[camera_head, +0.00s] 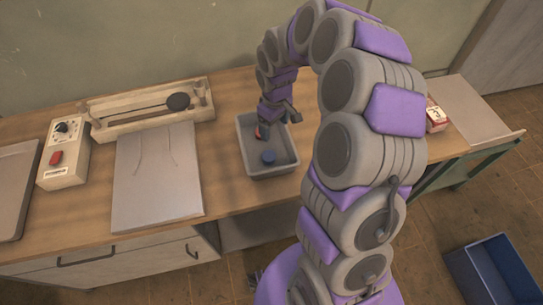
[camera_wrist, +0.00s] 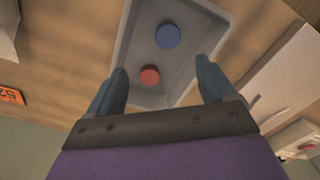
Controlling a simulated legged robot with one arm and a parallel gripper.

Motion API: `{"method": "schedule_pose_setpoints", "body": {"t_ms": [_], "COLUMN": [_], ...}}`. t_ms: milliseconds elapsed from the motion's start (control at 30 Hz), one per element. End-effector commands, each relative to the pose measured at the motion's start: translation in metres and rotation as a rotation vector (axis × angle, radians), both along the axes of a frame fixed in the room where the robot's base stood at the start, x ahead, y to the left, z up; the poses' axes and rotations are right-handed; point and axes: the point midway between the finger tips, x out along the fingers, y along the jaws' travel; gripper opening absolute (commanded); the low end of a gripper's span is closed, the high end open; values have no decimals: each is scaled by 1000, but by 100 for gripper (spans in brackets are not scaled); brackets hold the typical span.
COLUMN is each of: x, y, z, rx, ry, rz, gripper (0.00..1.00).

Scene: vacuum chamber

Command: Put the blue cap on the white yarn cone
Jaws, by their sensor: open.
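The blue cap (camera_head: 268,156) lies in a grey tray (camera_head: 285,171) on the workbench; it also shows in the wrist view (camera_wrist: 168,36). A red cap (camera_head: 258,132) lies in the same tray, and it shows in the wrist view (camera_wrist: 150,75) too. My gripper (camera_head: 279,122) is over the far part of the tray, open and empty. In the wrist view my gripper (camera_wrist: 161,66) has its fingers spread either side of the red cap, with the blue cap ahead of the fingertips. I cannot make out a white yarn cone in either view.
A wooden frame with a dark rod (camera_head: 150,108) stands at the back of the bench (camera_head: 235,90). A pale board (camera_head: 158,178) and a control box with a red switch (camera_head: 64,150) are left of the tray. A blue bin (camera_head: 492,272) stands on the floor at right.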

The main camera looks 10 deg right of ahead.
Motion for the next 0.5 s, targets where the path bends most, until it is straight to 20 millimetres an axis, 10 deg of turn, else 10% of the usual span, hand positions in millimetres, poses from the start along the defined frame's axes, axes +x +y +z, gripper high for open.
{"method": "schedule_pose_setpoints", "body": {"t_ms": [500], "x": [-2], "y": [5], "z": [-98], "rx": [-4], "ry": [6], "rz": [3], "gripper": [84]}}
